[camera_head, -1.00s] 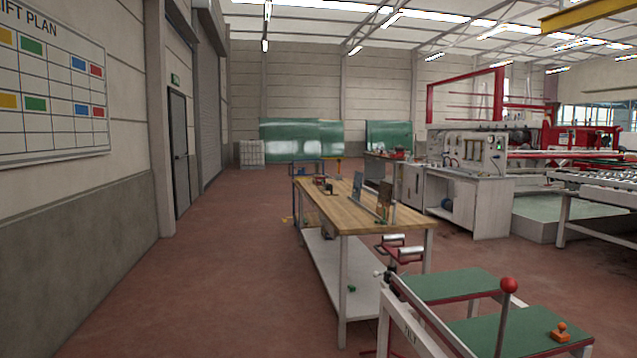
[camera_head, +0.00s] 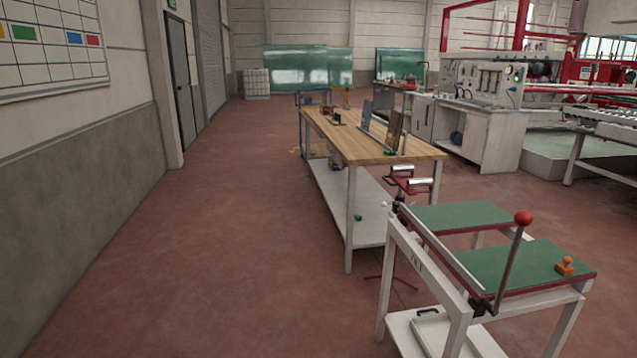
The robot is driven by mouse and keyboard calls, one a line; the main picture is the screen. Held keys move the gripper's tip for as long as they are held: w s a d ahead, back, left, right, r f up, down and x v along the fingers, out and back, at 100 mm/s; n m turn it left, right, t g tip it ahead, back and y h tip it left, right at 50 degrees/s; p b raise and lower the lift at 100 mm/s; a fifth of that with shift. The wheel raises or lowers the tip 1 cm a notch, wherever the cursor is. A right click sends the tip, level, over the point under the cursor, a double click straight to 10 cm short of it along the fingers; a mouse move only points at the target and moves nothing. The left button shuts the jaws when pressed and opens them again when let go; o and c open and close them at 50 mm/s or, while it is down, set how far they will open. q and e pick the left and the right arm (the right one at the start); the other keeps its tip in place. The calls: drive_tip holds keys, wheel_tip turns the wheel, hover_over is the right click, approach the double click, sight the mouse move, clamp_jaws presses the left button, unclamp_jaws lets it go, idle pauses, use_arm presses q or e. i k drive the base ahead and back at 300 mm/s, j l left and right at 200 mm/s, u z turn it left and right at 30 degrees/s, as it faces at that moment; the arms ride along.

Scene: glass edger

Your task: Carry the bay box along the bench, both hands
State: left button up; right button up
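Neither of my grippers is in view. I cannot pick out the bay box for certain. A long bench with a wooden top (camera_head: 350,145) stands in the middle of the view, running away from me. Near its right edge stand thin upright pieces, a brown one (camera_head: 395,128) and a greyish one (camera_head: 367,113). A small dark item (camera_head: 327,116) lies towards its far end. The bench has a pale lower shelf (camera_head: 340,205).
A white-framed table with green tops (camera_head: 520,265), a red ball-topped lever (camera_head: 523,217) and an orange item (camera_head: 565,265) stands front right. A roller stand (camera_head: 408,184) is between it and the bench. Red floor (camera_head: 230,240) is clear on the left, beside the wall.

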sight(353, 142)
drive_tip(key=i+u, duration=0.35)
drive_tip(key=i, duration=0.8)
drive_tip(key=i+j, duration=0.1)
drive_tip(key=i, duration=6.4)
drive_tip(key=i+j+z, duration=0.1)
drive_tip(key=i, duration=0.3)
drive_tip(key=i+j+z, duration=0.1)
drive_tip(key=i, duration=0.3)
drive_tip(key=i+j+z, duration=0.15)
drive_tip(key=i, duration=0.2)
drive_tip(key=i+j+z, duration=0.2)
drive_tip(key=i+z, duration=0.2)
drive_tip(key=i+j+z, duration=0.45)
drive_tip(key=k+l, duration=0.1)
